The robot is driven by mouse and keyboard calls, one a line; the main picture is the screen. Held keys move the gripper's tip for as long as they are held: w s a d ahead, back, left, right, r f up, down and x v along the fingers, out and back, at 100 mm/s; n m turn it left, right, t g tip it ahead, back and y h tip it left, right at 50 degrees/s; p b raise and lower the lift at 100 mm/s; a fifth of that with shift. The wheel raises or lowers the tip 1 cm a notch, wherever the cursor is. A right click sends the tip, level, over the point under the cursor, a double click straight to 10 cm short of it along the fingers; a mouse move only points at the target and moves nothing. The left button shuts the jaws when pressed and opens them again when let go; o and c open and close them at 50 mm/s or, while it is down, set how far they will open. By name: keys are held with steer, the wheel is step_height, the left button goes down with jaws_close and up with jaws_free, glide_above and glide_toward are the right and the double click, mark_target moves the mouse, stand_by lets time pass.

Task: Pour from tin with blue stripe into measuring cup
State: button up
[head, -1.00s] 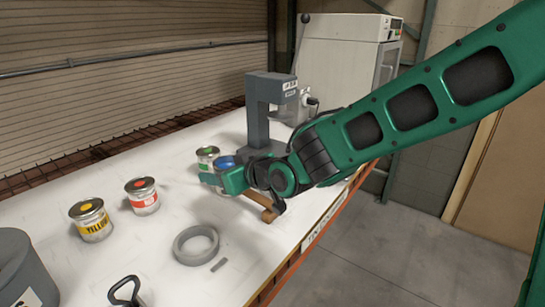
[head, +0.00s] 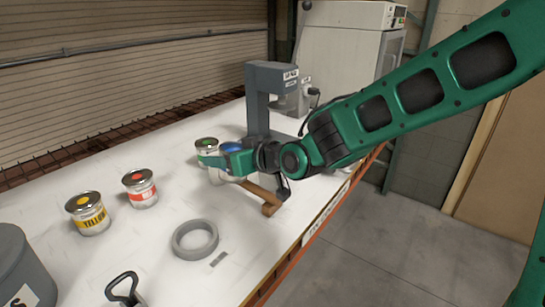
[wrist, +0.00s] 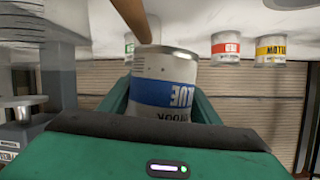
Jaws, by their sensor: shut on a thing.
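The blue-striped tin (head: 231,147) is in my gripper (head: 229,161), upright and apparently just above the table. Its blue top faces up in the head view. The wrist view shows the scene upside down, with the blue band of this tin (wrist: 165,93) between the two green fingers of my gripper (wrist: 163,104). My gripper is shut on the tin.
A green-striped tin (head: 206,148) stands close beside the held tin. Red (head: 140,190) and yellow (head: 88,214) tins stand left. A wooden handle (head: 262,199) lies near my gripper. A grey ring (head: 195,240), grey bucket (head: 24,268) and grey press (head: 257,100) are on the table.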

mark_target(237, 142)
steer(key=shift+w+d+r+m+y, duration=0.4)
steer(key=shift+d+r+m+y, duration=0.15)
steer(key=shift+m, duration=0.25)
steer(key=shift+g, duration=0.3)
steer(key=shift+w+d+r+m+y+p, duration=0.2)
steer(key=shift+d+r+m+y+p, duration=0.1)
steer(key=shift+r+p, duration=0.3)
steer(key=shift+w+d+r+m+y+p, duration=0.2)
steer(key=shift+d+r+m+p, duration=0.1)
steer(key=shift+r+p, duration=0.25)
stand_by(0.4)
steer(key=shift+w+d+r+m+y+p, duration=0.35)
steer(key=shift+w+d+m+p, duration=0.15)
steer(key=shift+m, duration=0.2)
stand_by(1.1)
steer(key=shift+d+f+m+y+p, duration=0.1)
steer(key=shift+f+m+y+p, duration=0.3)
steer(key=shift+m+p, duration=0.25)
stand_by(1.1)
steer(key=shift+r+m+p, duration=0.4)
steer(key=shift+m+p, duration=0.1)
steer(key=shift+m, duration=0.05)
stand_by(1.2)
